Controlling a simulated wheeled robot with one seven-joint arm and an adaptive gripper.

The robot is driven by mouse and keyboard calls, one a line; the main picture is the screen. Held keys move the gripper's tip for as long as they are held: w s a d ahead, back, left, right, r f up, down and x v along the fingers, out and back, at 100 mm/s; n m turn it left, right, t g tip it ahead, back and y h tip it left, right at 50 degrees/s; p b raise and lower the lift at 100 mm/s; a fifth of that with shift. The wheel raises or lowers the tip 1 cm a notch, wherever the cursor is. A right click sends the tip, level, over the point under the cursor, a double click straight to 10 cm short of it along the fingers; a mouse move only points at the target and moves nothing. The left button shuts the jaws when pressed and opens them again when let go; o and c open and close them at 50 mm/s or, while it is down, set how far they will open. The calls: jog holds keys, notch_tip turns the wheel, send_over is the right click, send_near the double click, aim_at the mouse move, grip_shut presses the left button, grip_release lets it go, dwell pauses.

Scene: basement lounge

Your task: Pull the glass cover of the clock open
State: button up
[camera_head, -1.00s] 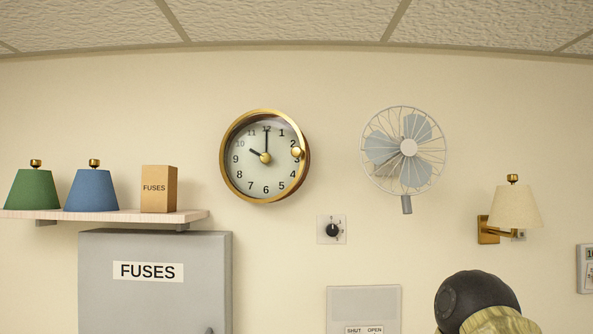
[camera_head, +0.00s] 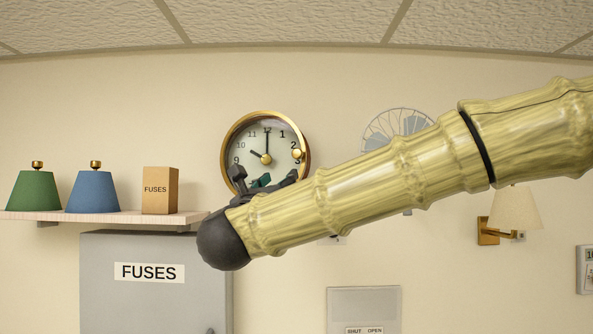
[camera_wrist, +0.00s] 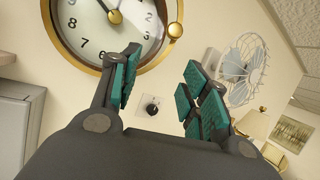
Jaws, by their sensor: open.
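The round wall clock (camera_head: 267,137) has a brass rim and a pale dial, with a small brass knob (camera_head: 297,154) at the right of its cover. The cover looks shut against the clock. In the head view my arm hides the clock's lower part. My gripper (camera_head: 264,178) is just below and in front of the dial, partly hidden by my arm. In the wrist view the clock (camera_wrist: 82,62) fills the upper left and the knob (camera_wrist: 175,30) shows at the top. My gripper (camera_wrist: 163,75) is open and empty, its green-padded fingers apart, with the knob beyond the fingertips.
A wall fan (camera_head: 392,125) hangs right of the clock, partly behind my arm. A shelf (camera_head: 110,217) at left holds lamp shades and a box above a grey fuse cabinet (camera_head: 205,270). A wall lamp (camera_head: 515,208) is at right. A small dial switch (camera_wrist: 151,106) is below the clock.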

aim_at(297, 154)
jog(key=shift+m+h, duration=0.4)
jog(key=shift+m, duration=0.4)
jog(key=w+d+r+p, duration=0.1)
jog(key=w+r+p, duration=0.1)
jog(key=w+d+r+p, duration=0.1)
jog(key=w+r+p, duration=0.1)
jog(key=w+d+r+p, duration=0.1)
jog(key=w+r+p, duration=0.1)
jog(key=r, duration=0.1)
jog(key=shift+w, duration=0.15)
jog(key=shift+p+x, duration=0.45)
jog(key=shift+x, duration=0.4)
jog(key=shift+f, duration=0.1)
grip_shut()
